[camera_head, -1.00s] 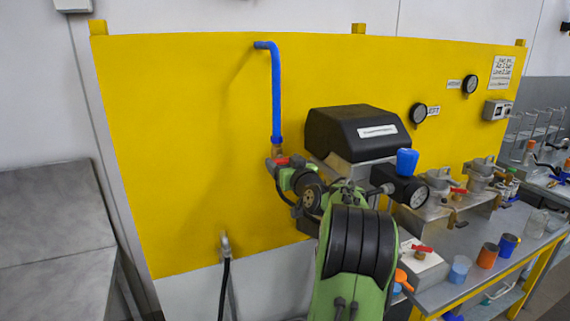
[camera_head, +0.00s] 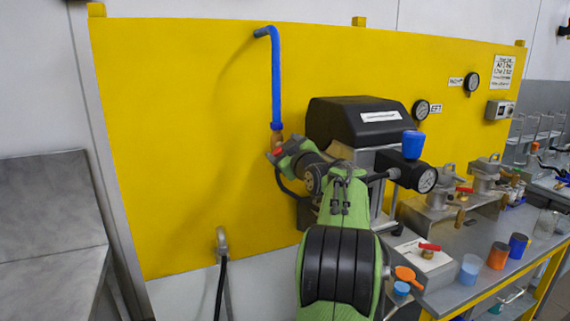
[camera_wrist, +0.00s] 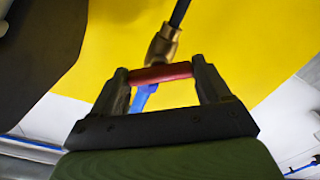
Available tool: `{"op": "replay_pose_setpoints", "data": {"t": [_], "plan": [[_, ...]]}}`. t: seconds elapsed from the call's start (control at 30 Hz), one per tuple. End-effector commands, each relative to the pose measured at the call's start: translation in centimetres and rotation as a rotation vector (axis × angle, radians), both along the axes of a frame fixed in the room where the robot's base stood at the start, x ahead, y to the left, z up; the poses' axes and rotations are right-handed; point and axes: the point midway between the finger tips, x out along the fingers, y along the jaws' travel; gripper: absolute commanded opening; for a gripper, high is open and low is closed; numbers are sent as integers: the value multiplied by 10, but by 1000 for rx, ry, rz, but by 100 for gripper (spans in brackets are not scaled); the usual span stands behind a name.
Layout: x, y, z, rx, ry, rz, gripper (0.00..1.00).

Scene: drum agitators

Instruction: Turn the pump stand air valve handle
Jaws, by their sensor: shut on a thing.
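The red air valve handle (camera_wrist: 160,73) spans the gap between my two fingertips in the wrist view. It joins a brass valve body (camera_wrist: 164,46) just beyond it. My gripper (camera_wrist: 162,78) is shut on the handle, one finger at each end. In the head view, my gripper (camera_head: 281,157) is at the valve, at the foot of the blue pipe (camera_head: 276,85) on the yellow panel. Only a small part of the red handle (camera_head: 277,152) shows there; my gripper and arm hide much of the valve.
A black-topped pump unit (camera_head: 358,122) stands close right of my gripper, with a pressure gauge (camera_head: 427,180) and blue knob (camera_head: 413,144). The grey bench (camera_head: 462,245) at right holds cups and metal fittings. The yellow panel (camera_head: 180,130) left of the valve is mostly clear.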

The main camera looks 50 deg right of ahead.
Motion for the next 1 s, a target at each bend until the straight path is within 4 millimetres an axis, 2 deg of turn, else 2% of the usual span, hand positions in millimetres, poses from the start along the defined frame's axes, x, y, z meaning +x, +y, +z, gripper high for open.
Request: {"op": "replay_pose_setpoints", "data": {"t": [0.03, 0.6, 1.0], "plan": [[0, 0, -4, -39, 20, 1, 46], [1, 1, -4, -499, 299, 2, 46], [1, 1, -3, -758, 453, 2, 46]]}}
